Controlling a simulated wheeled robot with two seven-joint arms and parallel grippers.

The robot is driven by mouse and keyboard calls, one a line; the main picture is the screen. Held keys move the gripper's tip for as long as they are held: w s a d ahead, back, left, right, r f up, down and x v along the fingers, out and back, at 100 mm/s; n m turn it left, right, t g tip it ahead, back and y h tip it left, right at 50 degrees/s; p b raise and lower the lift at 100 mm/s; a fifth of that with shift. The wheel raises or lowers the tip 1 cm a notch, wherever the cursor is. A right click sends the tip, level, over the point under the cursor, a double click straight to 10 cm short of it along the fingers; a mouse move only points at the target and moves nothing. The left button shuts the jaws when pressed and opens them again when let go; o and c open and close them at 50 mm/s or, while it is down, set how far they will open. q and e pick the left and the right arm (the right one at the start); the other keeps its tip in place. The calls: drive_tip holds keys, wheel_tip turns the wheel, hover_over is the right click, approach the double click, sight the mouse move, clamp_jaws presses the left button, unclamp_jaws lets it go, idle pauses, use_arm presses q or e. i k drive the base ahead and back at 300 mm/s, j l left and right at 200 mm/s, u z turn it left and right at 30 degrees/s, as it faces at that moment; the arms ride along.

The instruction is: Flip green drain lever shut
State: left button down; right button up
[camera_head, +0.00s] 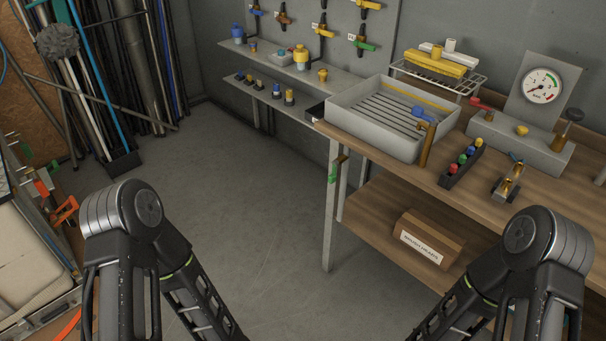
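A small green lever (332,173) hangs at the front left corner of the wooden workbench, beside the metal leg. It points roughly downward, under a short brass-brown fitting (340,159). It is too small to tell whether it is open or shut. A grey sink-like tray (345,121) with a ribbed floor sits on the bench above it. Another green-handled valve (365,44) is on the wall panel. My two arms show at the lower left and lower right, well apart from the lever. Both run out of the bottom edge, and neither gripper is in view.
The wooden workbench (400,165) fills the right side, with a pressure gauge (541,86) and a valve rack (462,163) on top. A cardboard box (428,240) sits on its lower shelf. Open grey floor (240,180) lies left of the bench. Clutter stands at far left.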

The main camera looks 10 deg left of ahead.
sight(331, 178)
drive_tip(key=i+j+z, duration=0.1)
drive_tip(key=j, duration=0.3)
drive_tip(key=i+j, duration=0.3)
drive_tip(key=j, duration=0.15)
drive_tip(key=i+j+z, duration=0.15)
drive_tip(key=j, duration=0.25)
drive_tip(key=i+j+z, duration=0.1)
drive_tip(key=i+j, duration=0.15)
drive_tip(key=j, duration=0.2)
drive_tip(key=i+j+z, duration=0.1)
drive_tip(key=j, duration=0.35)
drive_tip(key=i+j, duration=0.2)
drive_tip(key=j, duration=0.3)
drive_tip(key=i+j+z, duration=0.15)
drive_tip(key=j, duration=0.3)
drive_tip(key=i+j+z, duration=0.1)
drive_tip(key=j, duration=0.35)
